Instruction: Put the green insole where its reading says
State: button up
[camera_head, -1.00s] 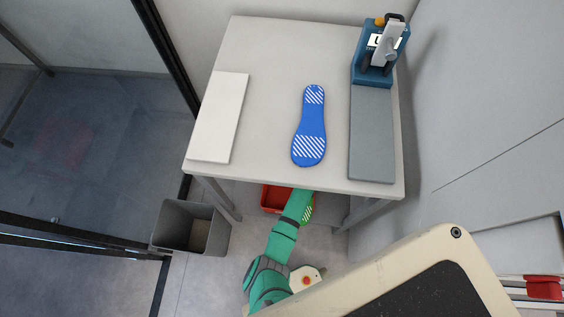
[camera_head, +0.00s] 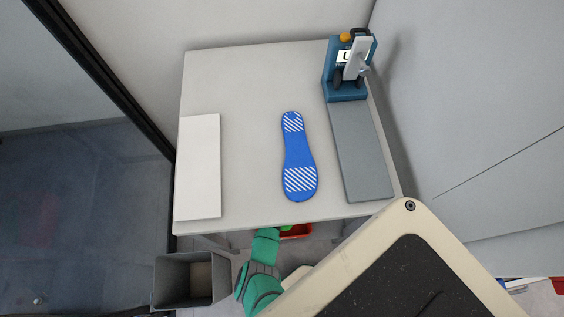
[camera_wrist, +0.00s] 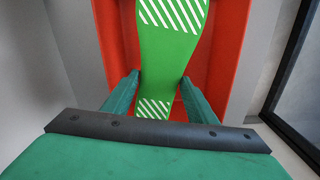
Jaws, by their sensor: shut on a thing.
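The green insole (camera_wrist: 168,50) with white stripes at both ends fills the middle of the wrist view. My gripper (camera_wrist: 160,88) is shut on its narrow waist, one finger on each side. A red bin (camera_wrist: 232,50) shows behind and around it; I cannot tell how deep the insole is in it. In the head view a sliver of the red bin (camera_head: 298,232) shows below the table's front edge, and my arm hides most of the insole. The blue gauge device (camera_head: 345,85) stands at the table's back right; its display is partly covered and I read only a "U".
A blue striped insole (camera_head: 299,160) lies mid-table (camera_head: 245,90). A white board (camera_head: 198,165) lies at left, and a grey plate (camera_head: 360,150) runs forward from the device. A grey open bin (camera_head: 182,280) stands on the floor at front left.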

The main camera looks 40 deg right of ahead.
jog(key=shift+d+f, duration=0.1)
jog(key=shift+f, duration=0.65)
jog(key=o, duration=1)
notch_tip(320, 180, up, 11)
jog(key=shift+f, duration=0.1)
